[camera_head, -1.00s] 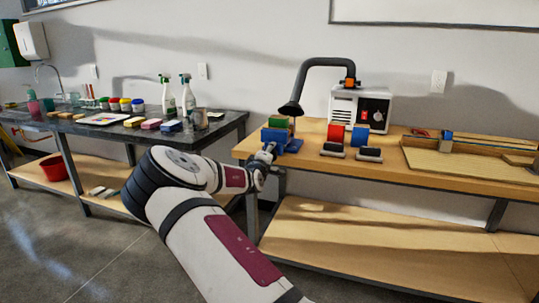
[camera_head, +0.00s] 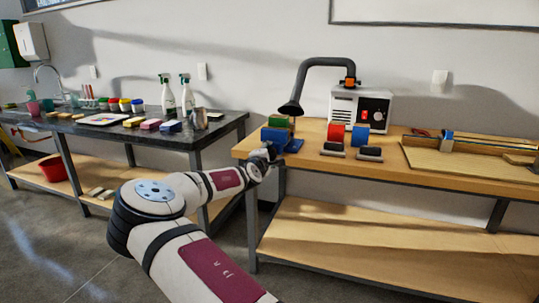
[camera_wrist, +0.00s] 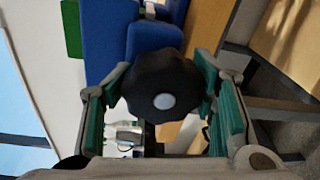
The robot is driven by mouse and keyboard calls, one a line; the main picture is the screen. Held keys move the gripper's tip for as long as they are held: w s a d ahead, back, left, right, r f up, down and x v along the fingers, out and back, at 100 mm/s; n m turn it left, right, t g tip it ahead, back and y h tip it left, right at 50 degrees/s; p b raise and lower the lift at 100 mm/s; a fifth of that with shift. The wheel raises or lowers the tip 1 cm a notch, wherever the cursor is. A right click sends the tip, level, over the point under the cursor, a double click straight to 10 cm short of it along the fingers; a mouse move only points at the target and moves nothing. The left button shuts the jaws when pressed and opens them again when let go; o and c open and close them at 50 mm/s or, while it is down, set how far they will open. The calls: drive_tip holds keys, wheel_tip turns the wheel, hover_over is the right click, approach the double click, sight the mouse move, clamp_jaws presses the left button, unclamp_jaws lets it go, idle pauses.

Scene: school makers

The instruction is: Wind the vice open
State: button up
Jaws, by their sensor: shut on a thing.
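The blue vice (camera_head: 274,136) stands at the left end of the wooden workbench, with a green block (camera_head: 278,121) at its top. In the wrist view the blue vice body (camera_wrist: 107,40) and part of the green block (camera_wrist: 71,28) show beyond my gripper. A black lobed knob (camera_wrist: 150,72) with a pale round centre faces the wrist camera at the front of the vice. My gripper (camera_wrist: 161,88) is shut on this knob, with one green-padded finger on each side. In the head view my gripper (camera_head: 269,152) is at the vice's front, and the knob is hidden there.
A lamp-like grey hood (camera_head: 291,107) hangs just above the vice. Red and blue rolls (camera_head: 336,132) on stands are close to its right. A white machine (camera_head: 362,108) stands behind. The dark sink counter (camera_head: 225,125) is to the left, across a small gap.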

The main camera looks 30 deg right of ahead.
drive_tip(key=shift+r, duration=0.15)
drive_tip(key=o, duration=1.1)
drive_tip(key=f+v, duration=0.1)
drive_tip(key=v, duration=1)
drive_tip(key=shift+s+a+r, duration=0.3)
drive_tip(key=shift+a+r, duration=0.05)
